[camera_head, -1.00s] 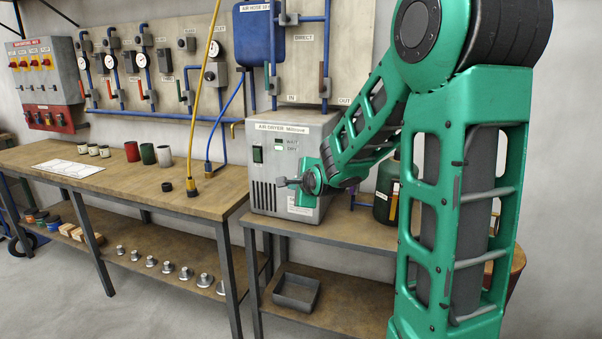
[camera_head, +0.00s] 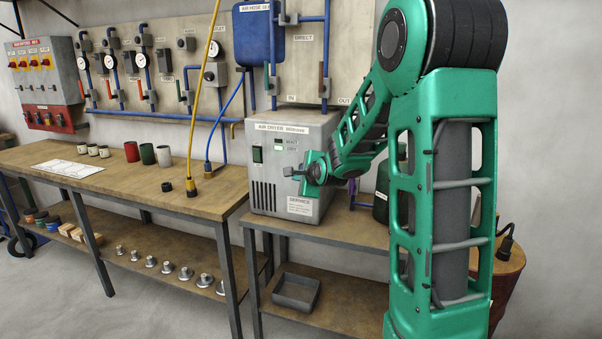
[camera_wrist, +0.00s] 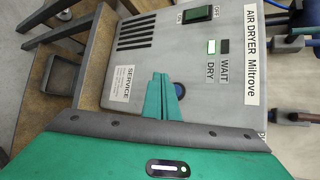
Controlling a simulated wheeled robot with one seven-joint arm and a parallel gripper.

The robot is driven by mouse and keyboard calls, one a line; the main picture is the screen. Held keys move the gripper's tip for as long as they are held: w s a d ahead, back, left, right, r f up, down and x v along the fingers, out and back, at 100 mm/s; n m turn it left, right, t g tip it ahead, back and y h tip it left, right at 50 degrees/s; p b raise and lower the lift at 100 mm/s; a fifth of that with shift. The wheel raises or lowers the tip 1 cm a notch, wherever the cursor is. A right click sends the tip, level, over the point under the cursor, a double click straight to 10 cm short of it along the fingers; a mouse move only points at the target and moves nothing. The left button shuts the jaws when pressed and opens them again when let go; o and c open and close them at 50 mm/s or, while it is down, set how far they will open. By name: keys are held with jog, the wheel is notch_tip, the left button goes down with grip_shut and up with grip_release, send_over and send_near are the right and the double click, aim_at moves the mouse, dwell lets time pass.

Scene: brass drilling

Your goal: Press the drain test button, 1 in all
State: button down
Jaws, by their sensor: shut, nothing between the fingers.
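The air dryer (camera_head: 262,185) is a grey box on the right-hand bench. In the wrist view its front panel (camera_wrist: 150,65) shows sideways. A small round dark-blue button (camera_wrist: 179,89) is on that panel, partly covered by my fingers; its label is not readable. My gripper (camera_head: 291,172) is in front of the dryer panel, shut and empty. In the wrist view my closed green fingertips (camera_wrist: 161,76) lie just left of the button in the picture. I cannot tell whether they touch the panel. The button is hidden in the head view.
The panel also has a green switch (camera_wrist: 198,14), a lit DRY lamp (camera_wrist: 211,46), a dark WAIT lamp (camera_wrist: 223,46) and a SERVICE label (camera_wrist: 122,83). A green canister (camera_head: 381,195) stands right of the dryer. A grey tray (camera_head: 297,290) sits on the shelf below.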

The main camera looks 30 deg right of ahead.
jog(key=shift+w+d, duration=0.5)
jog(key=shift+d, duration=0.25)
jog(key=shift+w+d, duration=0.5)
jog(key=shift+d, duration=0.2)
jog(key=shift+w+d, duration=0.1)
dwell(1.0)
jog(key=shift+w+d, duration=0.15)
jog(key=shift+d, duration=0.05)
jog(key=shift+w+d, duration=0.3)
jog(key=shift+d, duration=0.05)
dwell(1.0)
jog(key=shift+s+a, duration=0.1)
jog(key=shift+s, duration=0.05)
jog(key=shift+s+a, duration=0.45)
jog(key=shift+a, duration=0.15)
dwell(0.3)
jog(key=shift+s+a, duration=0.8)
jog(key=shift+a, duration=0.2)
jog(key=shift+s+a, duration=0.75)
jog(key=shift+a, duration=0.2)
